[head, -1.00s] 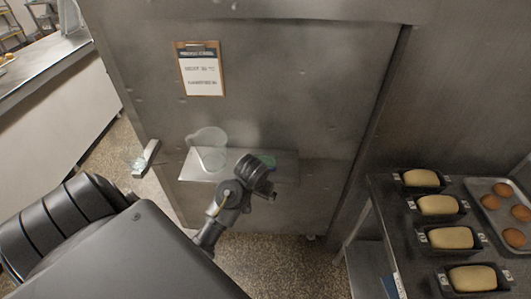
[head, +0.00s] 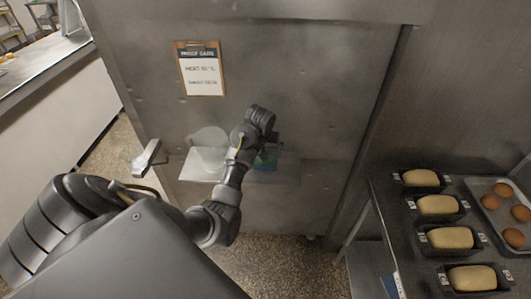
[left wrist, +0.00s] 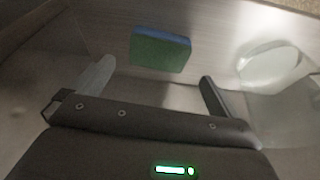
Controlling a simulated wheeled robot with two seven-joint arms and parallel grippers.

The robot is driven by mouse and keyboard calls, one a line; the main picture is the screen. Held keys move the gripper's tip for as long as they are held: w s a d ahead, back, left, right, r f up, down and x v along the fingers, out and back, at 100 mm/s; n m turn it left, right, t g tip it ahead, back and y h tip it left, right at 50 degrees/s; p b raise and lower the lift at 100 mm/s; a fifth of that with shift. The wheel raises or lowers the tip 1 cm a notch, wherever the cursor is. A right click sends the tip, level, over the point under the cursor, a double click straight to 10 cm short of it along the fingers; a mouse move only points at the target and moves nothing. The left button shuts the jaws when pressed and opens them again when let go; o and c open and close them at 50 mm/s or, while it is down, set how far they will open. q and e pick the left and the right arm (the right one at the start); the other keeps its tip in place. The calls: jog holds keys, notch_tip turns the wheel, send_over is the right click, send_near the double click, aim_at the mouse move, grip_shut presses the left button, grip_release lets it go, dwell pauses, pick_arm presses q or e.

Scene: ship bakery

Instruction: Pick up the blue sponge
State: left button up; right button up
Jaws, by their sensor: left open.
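The sponge (head: 264,163) lies on a small metal shelf (head: 288,172) on the steel cabinet, partly hidden behind my left arm in the head view. In the left wrist view the sponge (left wrist: 160,52) shows a wide green face and a thin blue layer along its upper edge. My left gripper (left wrist: 156,73) is open and empty. The sponge appears beyond the fingertips, roughly between them, and apart from them. In the head view my left gripper (head: 270,138) is over the shelf near the sponge. My right gripper is not in view.
A clear jug (head: 208,149) stands on the shelf left of the sponge; it also shows in the left wrist view (left wrist: 270,66). A clipboard (head: 201,69) hangs above. A door handle (head: 146,157) sticks out at the left. Loaf tins (head: 443,206) stand on a table at right.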

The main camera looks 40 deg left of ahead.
aim_at(265, 162)
pick_arm(q)
jog(key=shift+x, duration=3.5)
jog(key=shift+w+r, duration=0.1)
jog(key=shift+d, duration=0.1)
jog(key=shift+c, duration=0.3)
jog(key=c, duration=0.7)
